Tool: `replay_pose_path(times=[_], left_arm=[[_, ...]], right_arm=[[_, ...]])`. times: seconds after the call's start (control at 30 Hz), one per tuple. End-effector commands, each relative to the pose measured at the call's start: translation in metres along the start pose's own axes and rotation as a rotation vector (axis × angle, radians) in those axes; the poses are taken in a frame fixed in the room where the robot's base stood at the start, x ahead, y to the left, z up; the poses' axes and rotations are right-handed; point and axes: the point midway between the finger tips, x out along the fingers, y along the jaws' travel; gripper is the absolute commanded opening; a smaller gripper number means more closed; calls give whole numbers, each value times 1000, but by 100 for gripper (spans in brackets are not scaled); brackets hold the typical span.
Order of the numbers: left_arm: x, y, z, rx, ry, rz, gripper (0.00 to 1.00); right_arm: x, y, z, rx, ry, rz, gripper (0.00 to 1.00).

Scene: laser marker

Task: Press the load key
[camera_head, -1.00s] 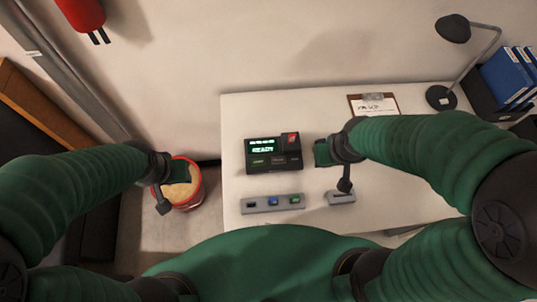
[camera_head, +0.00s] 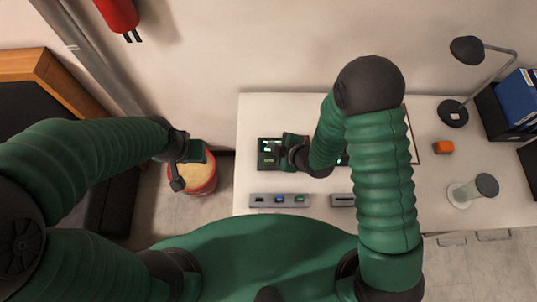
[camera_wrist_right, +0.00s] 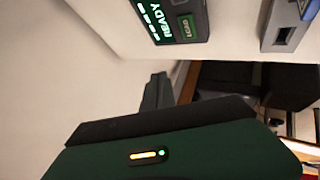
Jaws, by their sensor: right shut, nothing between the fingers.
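The dark laser marker (camera_head: 266,147) stands on the white table, its green display partly covered by my right gripper. In the right wrist view the display (camera_wrist_right: 150,18) reads READY, and the load key (camera_wrist_right: 188,28) beside it is lettered in green. My right gripper (camera_head: 290,140) is over the right part of the marker; its dark fingers (camera_wrist_right: 157,91) are shut and empty. In the wrist view they appear apart from the load key. My left gripper (camera_head: 193,152) hangs over a red bucket, away from the marker; its fingers are not clear.
An orange block (camera_head: 443,147), a grey-lidded jar (camera_head: 487,185) and a lamp (camera_head: 467,50) stand at the right.

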Motion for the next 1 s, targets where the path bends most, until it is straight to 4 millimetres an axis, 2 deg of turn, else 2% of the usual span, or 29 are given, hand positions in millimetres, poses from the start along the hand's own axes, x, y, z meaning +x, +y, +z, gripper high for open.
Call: replay_pose_path(times=[0.1, 0.47, 0.67, 1.0], left_arm=[[-2, 0, 0, 1, -1, 0, 36], [3, 0, 1, 0, -1, 0, 36], [20, 0, 5, 0, -1, 0, 36], [60, 0, 14, 0, -1, 0, 36]], right_arm=[[4, -4, -6, -34, 28, 3, 0], [9, -6, -4, -30, 24, 3, 0], [24, -17, 8, -29, 23, 2, 0], [60, -42, 34, -28, 23, 4, 0]])
